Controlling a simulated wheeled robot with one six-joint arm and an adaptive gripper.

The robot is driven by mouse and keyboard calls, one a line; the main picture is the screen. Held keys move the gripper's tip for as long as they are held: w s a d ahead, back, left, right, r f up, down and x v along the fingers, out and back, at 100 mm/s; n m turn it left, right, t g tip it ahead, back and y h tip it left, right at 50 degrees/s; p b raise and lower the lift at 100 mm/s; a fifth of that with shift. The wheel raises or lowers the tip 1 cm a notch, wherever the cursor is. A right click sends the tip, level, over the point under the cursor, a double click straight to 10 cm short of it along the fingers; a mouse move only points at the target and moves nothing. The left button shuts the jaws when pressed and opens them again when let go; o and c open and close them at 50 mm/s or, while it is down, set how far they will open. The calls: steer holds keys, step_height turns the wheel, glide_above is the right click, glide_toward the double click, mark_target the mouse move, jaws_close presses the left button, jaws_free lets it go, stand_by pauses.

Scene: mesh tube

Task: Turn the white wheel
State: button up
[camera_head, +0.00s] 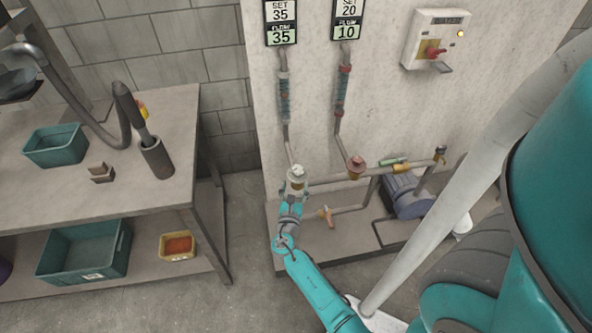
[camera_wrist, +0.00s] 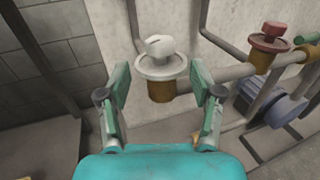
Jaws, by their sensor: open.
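The white wheel (camera_head: 297,172) sits on a brass-coloured valve body on the pipework, at the left end of the horizontal pipe. In the wrist view the white wheel (camera_wrist: 160,62) is a round disc with a raised knob, in the upper middle of the picture. My gripper (camera_wrist: 158,85) is open, with one finger to the left and one to the right of the wheel in that view. I see no contact between the fingers and the wheel. In the head view my gripper (camera_head: 292,192) is just below the wheel and its fingers are hard to make out.
A red wheel (camera_head: 356,164) stands on the same pipe to the right; it also shows in the wrist view (camera_wrist: 270,38). Displays (camera_head: 281,22) above the left line read SET 35, FLOW 35. A blue pump (camera_head: 410,196) sits right. A workbench (camera_head: 180,125) stands left.

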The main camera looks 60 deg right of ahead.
mark_target(297, 174)
steer(key=x, duration=0.8)
steer(key=shift+d, duration=0.2)
steer(key=shift+c, duration=0.2)
steer(key=c, duration=1.1)
